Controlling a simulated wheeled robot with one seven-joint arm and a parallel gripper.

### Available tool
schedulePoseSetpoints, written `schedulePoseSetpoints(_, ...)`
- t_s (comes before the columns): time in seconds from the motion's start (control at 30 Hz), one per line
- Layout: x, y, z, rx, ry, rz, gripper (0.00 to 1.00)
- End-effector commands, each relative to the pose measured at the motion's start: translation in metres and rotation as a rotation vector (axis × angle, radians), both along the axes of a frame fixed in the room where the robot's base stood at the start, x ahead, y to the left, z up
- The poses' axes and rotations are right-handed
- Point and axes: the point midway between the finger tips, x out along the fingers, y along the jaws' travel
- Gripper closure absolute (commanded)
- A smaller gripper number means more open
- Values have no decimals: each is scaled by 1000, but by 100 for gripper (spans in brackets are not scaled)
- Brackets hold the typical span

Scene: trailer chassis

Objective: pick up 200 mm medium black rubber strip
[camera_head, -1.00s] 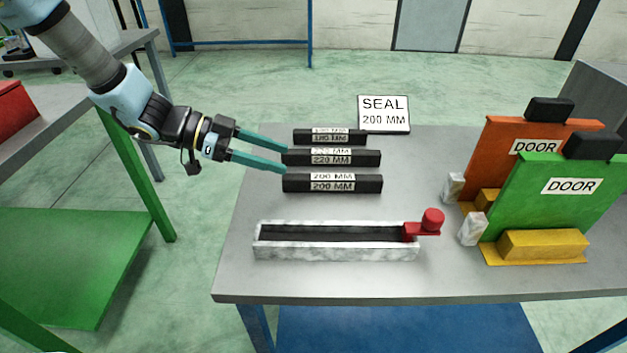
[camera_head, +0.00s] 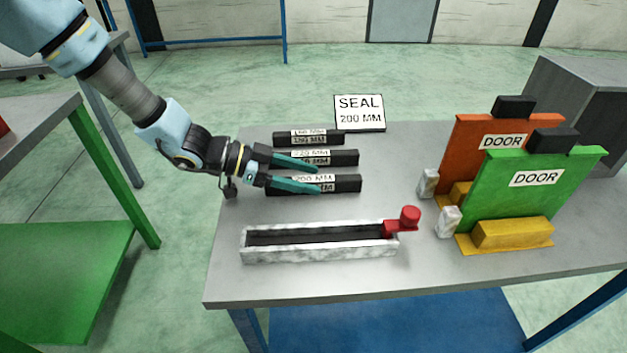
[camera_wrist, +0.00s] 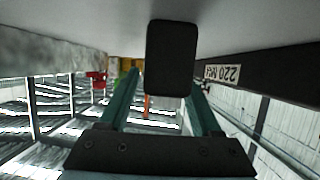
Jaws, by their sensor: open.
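The 200 mm black rubber strip (camera_head: 347,184) lies on the grey table, the nearest of three labelled black strips. My gripper (camera_head: 319,179) reaches in from the left with teal fingers open, one toward the 220 mm strip's side and one over the near side of the 200 mm strip, partly hiding its labels. In the wrist view, the end of a black strip (camera_wrist: 172,60) shows between the open fingers, with the 220 mm strip (camera_wrist: 270,75) to the right, its label upside down. Contact with the fingers cannot be told.
The 220 mm strip (camera_head: 346,157) and 180 mm strip (camera_head: 308,138) lie behind. A pale channel (camera_head: 320,254) with a red clamp (camera_head: 408,218) stands in front. A SEAL 200 MM sign (camera_head: 360,113) is at the back; green (camera_head: 530,195) and orange (camera_head: 470,150) door panels stand right.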

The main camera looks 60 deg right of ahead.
Motion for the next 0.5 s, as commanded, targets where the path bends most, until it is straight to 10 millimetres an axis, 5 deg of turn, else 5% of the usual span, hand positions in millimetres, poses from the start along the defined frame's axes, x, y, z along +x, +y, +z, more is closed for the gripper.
schedulePoseSetpoints(0.27, -2, -2, -2, 1, -1, 2, 36)
schedulePoseSetpoints(0.5, -1, -2, -2, 1, -1, 2, 63)
